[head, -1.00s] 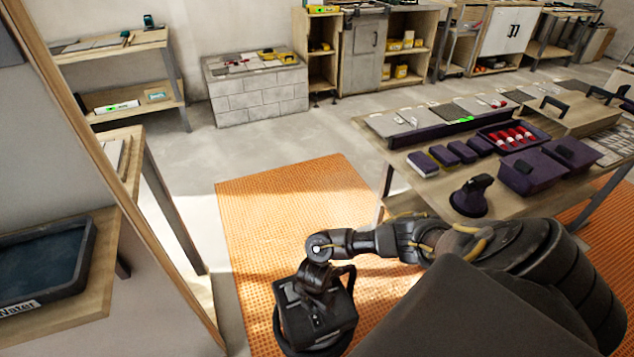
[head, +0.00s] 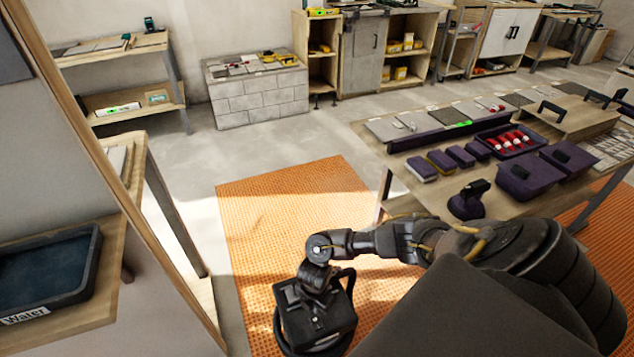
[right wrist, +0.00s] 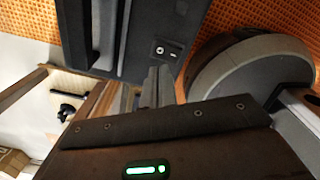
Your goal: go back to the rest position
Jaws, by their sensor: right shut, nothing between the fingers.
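My right arm comes in from the right in the head view and bends downward, folded close in front of my body. My right gripper (right wrist: 152,86) is shut and empty in the right wrist view, its fingers close together. In the head view its fingertips are hard to make out among the dark parts at the bottom. My left gripper and left arm are not in view.
A workbench (head: 398,208) at right holds dark sponges, a tray of red-handled tools (head: 512,141) and a suction lifter (head: 468,200). A shelf at left bears a water tray (head: 50,268). An orange mat (head: 285,205) covers clear floor between them.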

